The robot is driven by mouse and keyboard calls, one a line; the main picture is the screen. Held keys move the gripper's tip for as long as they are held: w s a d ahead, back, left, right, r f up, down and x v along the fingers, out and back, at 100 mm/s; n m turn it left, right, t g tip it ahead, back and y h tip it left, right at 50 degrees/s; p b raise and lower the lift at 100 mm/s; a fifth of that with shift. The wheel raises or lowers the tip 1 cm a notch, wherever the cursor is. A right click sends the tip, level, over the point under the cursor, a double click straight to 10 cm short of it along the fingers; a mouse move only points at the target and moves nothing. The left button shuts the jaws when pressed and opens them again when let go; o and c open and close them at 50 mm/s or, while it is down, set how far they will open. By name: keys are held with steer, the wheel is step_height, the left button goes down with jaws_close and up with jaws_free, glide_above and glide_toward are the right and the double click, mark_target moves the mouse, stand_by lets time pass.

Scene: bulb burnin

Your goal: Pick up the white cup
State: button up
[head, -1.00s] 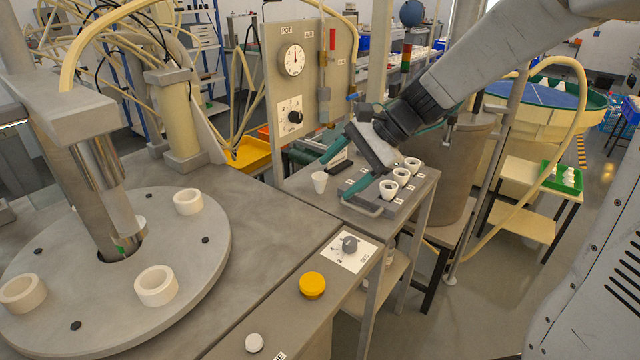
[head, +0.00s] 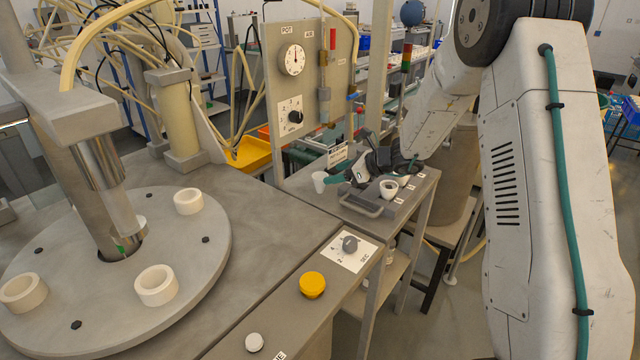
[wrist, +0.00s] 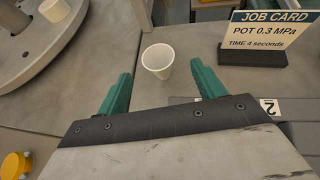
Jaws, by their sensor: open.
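The white cup (head: 319,181) stands upright on the grey bench top, just left of the grey holder block. In the wrist view the cup (wrist: 158,60) sits ahead of my gripper, between the lines of its two fingers and a little beyond their tips. My gripper (wrist: 160,76) is open and empty, with teal fingers spread to either side. In the head view my gripper (head: 333,180) is low beside the cup, on its right, and partly hidden by its own wrist.
A job card (wrist: 262,32) on a dark stand is at the right beyond the cup. A round turntable (head: 95,205) with white rings stands at left.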

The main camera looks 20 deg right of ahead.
mark_target(326, 175)
steer(key=x, duration=0.4)
steer(key=shift+a, duration=0.25)
steer(key=c, duration=1)
steer(key=shift+r, duration=0.15)
steer(key=shift+c, duration=0.2)
